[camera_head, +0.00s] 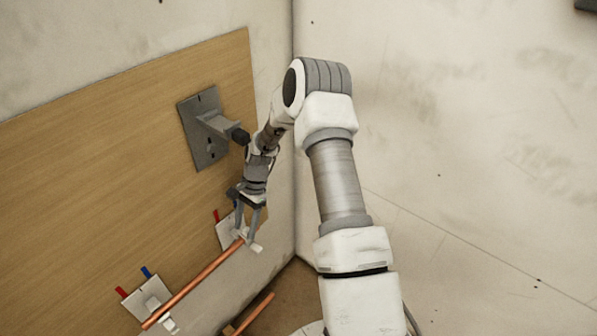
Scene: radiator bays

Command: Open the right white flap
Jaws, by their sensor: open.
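The right white flap (225,236) is a small pale plate low on the wooden board, near the room corner. A red handle shows at its upper left, and a small white piece (257,248) juts out at its lower right. My gripper (246,236) points down in front of it, with two grey fingers apart and nothing visibly held between them. The fingers overlap the plate's right part and hide some of it. I cannot tell whether they touch it.
A similar left white plate (148,296) has red and blue handles. A copper pipe (195,284) runs between the plates, ending near my fingers. A grey bracket plate (196,150) projects from the wooden board (90,165) above. Another copper pipe (258,312) lies below.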

